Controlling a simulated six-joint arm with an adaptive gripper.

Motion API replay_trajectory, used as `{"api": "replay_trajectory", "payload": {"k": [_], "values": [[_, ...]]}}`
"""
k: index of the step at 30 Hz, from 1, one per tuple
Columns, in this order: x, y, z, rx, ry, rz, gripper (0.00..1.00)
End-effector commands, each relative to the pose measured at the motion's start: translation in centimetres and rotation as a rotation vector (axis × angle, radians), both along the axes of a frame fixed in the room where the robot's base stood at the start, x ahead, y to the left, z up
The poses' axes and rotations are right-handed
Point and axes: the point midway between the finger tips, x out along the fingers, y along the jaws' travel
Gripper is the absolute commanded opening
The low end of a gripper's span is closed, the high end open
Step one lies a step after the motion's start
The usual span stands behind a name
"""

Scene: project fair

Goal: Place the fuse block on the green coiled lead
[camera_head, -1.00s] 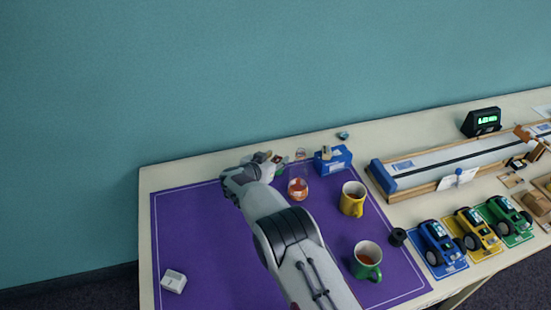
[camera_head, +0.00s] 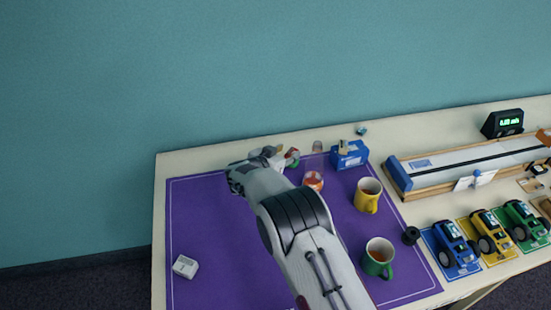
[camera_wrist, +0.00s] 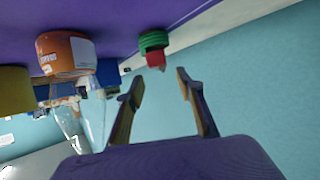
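The green coiled lead (camera_head: 291,161) lies at the back of the purple mat, just right of my gripper (camera_head: 269,152). It also shows in the wrist view (camera_wrist: 153,40), where the picture is roughly upside down. A small red block (camera_wrist: 155,57), likely the fuse block, appears to rest on the coil; it shows as a red spot in the head view (camera_head: 294,152). My gripper in the wrist view (camera_wrist: 153,83) has its two fingers spread with nothing between them. The red block lies beyond the fingertips, apart from them. My arm hides part of the mat.
An orange labelled jar (camera_wrist: 66,53), a clear glass (camera_head: 317,147) and a blue box (camera_head: 349,154) stand right of the coil. Yellow (camera_head: 367,196) and green (camera_head: 378,258) mugs stand farther right. A white block (camera_head: 185,267) lies front left.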

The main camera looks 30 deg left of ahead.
Motion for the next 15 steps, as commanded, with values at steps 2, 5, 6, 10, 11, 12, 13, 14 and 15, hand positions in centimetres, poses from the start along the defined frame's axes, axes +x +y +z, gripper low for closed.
{"api": "replay_trajectory", "payload": {"k": [2,5,6,10,11,12,13,14,15], "values": [[-0.8,0.0,0.4,-0.001,0.001,0.002,0.37],[-1.5,0.0,0.8,0.000,0.000,0.001,0.37],[-1.9,0.0,1.0,-0.001,0.000,0.002,0.37],[-3.2,0.0,1.6,0.000,0.000,0.001,0.37],[-3.5,0.0,1.7,-0.001,0.000,0.003,0.37],[-3.9,0.0,1.9,-0.001,0.000,0.003,0.37],[-4.1,0.0,2.1,0.000,-0.001,0.002,0.37],[-4.4,-0.1,2.2,0.000,-0.001,0.001,0.37],[-4.9,0.0,2.4,0.000,-0.001,0.001,0.37]]}}
